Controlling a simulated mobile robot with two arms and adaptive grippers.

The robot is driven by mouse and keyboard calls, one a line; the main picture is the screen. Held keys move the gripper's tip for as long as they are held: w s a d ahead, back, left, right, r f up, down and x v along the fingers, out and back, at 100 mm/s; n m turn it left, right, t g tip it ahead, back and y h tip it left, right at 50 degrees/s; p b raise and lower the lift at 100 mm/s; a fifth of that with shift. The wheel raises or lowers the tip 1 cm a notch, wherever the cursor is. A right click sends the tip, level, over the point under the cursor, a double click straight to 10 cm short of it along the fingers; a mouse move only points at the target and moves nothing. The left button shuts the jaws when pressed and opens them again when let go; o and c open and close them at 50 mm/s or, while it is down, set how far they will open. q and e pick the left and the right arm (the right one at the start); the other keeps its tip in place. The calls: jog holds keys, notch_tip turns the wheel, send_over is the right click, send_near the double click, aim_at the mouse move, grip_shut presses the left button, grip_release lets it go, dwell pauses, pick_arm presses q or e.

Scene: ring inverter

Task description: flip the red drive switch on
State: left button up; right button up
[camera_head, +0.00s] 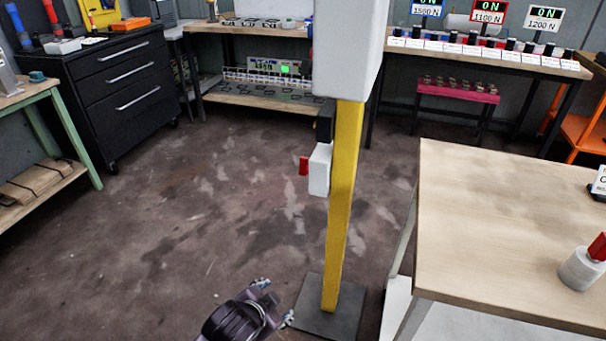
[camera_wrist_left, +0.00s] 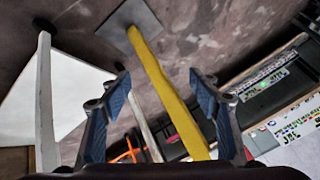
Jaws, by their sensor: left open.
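A red switch lever (camera_head: 303,166) sticks out from the left side of a white box (camera_head: 320,170) on the yellow post (camera_head: 342,220). I cannot tell which way the lever is set. My left gripper (camera_head: 275,301) is low, near the foot of the post, below the lever and apart from it. In the left wrist view the gripper (camera_wrist_left: 158,76) is open and empty, with the post (camera_wrist_left: 170,95) showing between and beyond its fingers. The red lever is not seen in that view. My right gripper is in neither view.
A wooden table (camera_head: 490,220) stands at the right, bearing a white cylinder (camera_head: 580,270) with a red top. The post stands on a dark base plate (camera_head: 325,312), and a white-grey cabinet (camera_head: 345,50) tops it. Floor left of the post is clear.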

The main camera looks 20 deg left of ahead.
pick_arm(q)
jog(key=w+r+m+t, duration=0.45)
jog(key=w+r, duration=0.35)
jog(key=w, duration=0.5)
jog(key=m+t, duration=0.3)
jog(key=m, duration=0.4)
send_near(302, 167)
jog(key=r+x, duration=0.1)
jog(key=x, duration=0.2)
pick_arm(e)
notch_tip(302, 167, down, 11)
pick_arm(q)
jog(key=shift+n+h, duration=0.25)
jog(key=shift+h, duration=0.15)
jog(key=b+x, duration=0.1)
jog(key=x, duration=0.2)
jog(key=f+x, duration=0.1)
jog(key=x, duration=0.3)
jog(key=shift+s+a+b, duration=0.1)
jog(key=shift+a+b, duration=0.05)
jog(key=shift+b, duration=0.2)
jog(key=shift+w+f, duration=0.1)
jog(key=shift+w, duration=0.35)
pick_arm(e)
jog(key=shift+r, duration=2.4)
pick_arm(q)
jog(key=shift+c, duration=0.7)
